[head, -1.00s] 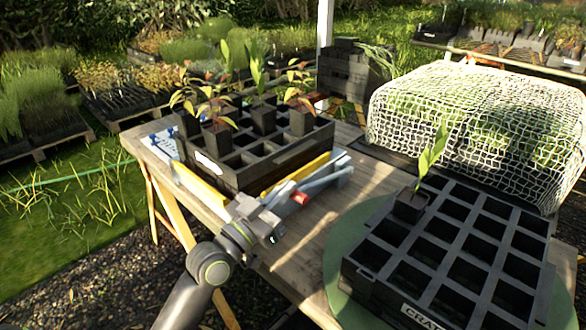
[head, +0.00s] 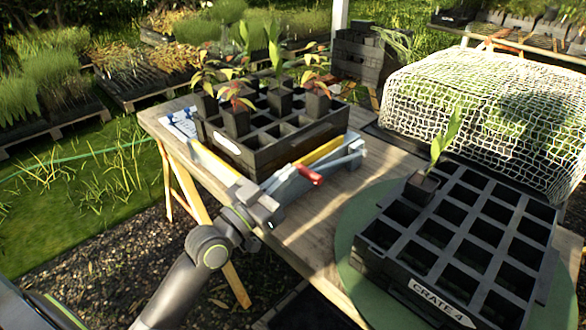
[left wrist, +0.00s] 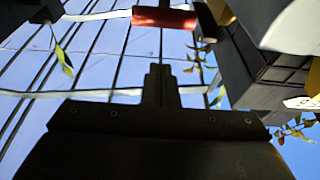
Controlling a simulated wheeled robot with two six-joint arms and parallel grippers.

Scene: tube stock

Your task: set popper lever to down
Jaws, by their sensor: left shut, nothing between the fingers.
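The popper stands on the wooden table under a dark crate (head: 262,152) of potted seedlings. It has a grey frame and yellow strips. Its lever, a pale bar with a red grip (head: 309,175), sticks out at the near side, low beside the crate. The red grip also shows at the top of the left wrist view (left wrist: 165,18). My left gripper (head: 274,207) is shut and empty, just left of and nearer than the red grip, apart from it. In the left wrist view its closed fingers (left wrist: 160,82) point toward the grip. My right gripper is not in view.
Crate 4 (head: 405,272), with one seedling, sits on a round green mat (head: 350,247) at the right. A white net cover (head: 480,105) stands behind it. Bare table (head: 385,172) lies between the popper and the mat.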

